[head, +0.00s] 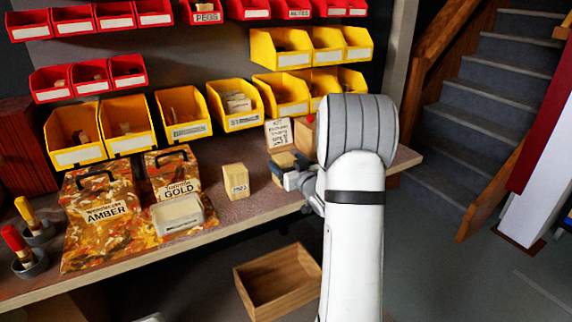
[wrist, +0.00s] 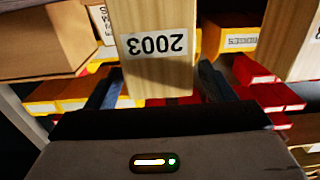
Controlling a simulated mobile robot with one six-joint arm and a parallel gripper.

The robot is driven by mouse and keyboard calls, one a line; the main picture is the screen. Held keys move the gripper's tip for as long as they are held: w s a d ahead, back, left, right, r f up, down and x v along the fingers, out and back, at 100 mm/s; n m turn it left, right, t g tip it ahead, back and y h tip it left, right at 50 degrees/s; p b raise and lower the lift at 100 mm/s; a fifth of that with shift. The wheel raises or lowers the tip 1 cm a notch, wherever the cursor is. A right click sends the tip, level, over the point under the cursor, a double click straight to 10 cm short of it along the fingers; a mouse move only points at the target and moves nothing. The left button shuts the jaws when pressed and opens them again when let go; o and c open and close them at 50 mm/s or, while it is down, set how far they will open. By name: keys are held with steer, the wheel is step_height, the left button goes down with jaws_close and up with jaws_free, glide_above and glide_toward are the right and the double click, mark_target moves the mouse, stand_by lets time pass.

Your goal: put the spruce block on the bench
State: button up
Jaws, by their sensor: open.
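A pale wooden block marked 2003 (wrist: 155,65) stands between the two fingers of my open gripper (wrist: 157,88) in the wrist view, its label upside down. Whether the fingers touch it is unclear. In the head view my gripper (head: 297,180) is over the right part of the bench (head: 260,207), beside a yellowish block (head: 284,158) that it partly hides. Another pale block with a number label (head: 235,180) stands upright on the bench to the left. A pale block (wrist: 285,35) also shows at the right in the wrist view. I cannot tell which block is spruce.
A lettered card (head: 277,131) and a brown wooden block (head: 305,137) stand behind my gripper. The AMBER box (head: 100,196), GOLD box (head: 173,172) and a pale tray (head: 178,215) are at left. Yellow bins (head: 183,113) line the back. An open wooden crate (head: 278,282) is below the bench.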

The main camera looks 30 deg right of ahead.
steer(key=shift+s+r, duration=0.1)
steer(key=shift+r, duration=0.05)
steer(key=s, duration=1.2)
steer(key=s+a+g, duration=1.6)
steer(key=s+a, duration=0.6)
steer(key=s, duration=0.1)
steer(key=shift+a+f+h, duration=0.3)
steer(key=shift+f, duration=0.15)
